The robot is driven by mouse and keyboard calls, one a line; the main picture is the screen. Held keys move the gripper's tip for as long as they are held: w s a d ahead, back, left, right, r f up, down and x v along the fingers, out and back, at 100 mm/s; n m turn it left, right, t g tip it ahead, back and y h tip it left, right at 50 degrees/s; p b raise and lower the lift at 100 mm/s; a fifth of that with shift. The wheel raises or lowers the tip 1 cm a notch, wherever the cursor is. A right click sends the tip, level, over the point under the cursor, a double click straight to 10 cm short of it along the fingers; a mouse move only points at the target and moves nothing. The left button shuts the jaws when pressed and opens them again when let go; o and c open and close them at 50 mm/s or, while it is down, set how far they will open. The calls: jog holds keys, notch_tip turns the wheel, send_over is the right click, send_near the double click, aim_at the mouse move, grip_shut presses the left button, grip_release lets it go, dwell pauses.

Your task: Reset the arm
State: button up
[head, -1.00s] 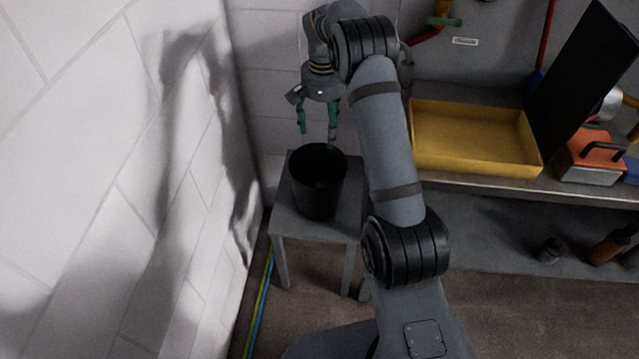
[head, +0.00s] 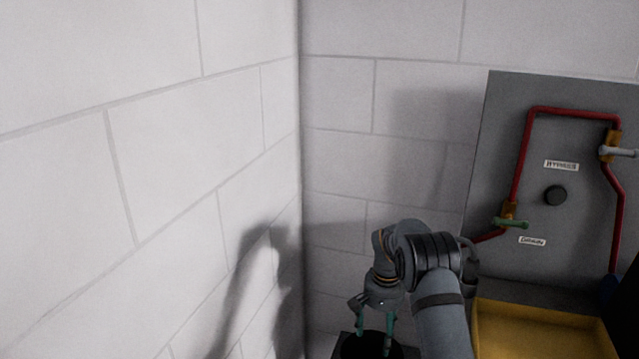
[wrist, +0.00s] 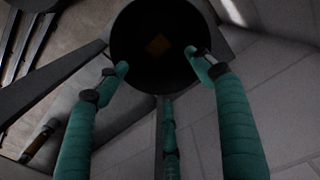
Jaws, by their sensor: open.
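My gripper (head: 375,338) hangs at the bottom of the head view with its teal fingers pointing down over a black bucket (head: 352,350). In the wrist view my gripper (wrist: 160,64) is open, its fingers spread across the bucket's mouth (wrist: 135,25) with nothing between them. A small brownish-orange square thing (wrist: 158,45) shows inside the dark bucket. My arm comes in from the lower right of the head view. The bucket's lower part is cut off by the head view's bottom edge.
A yellow tray (head: 540,332) lies to the right of my arm. A grey panel (head: 575,255) with red pipes (head: 521,155) and valve handles is on the back wall. A white block wall (head: 150,200) stands close on the left.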

notch_tip(320, 180, down, 4)
jog(key=f, duration=0.1)
notch_tip(320, 180, up, 5)
jog(key=p, duration=0.3)
jog(key=shift+r+p, duration=0.1)
jog(key=shift+p, duration=0.3)
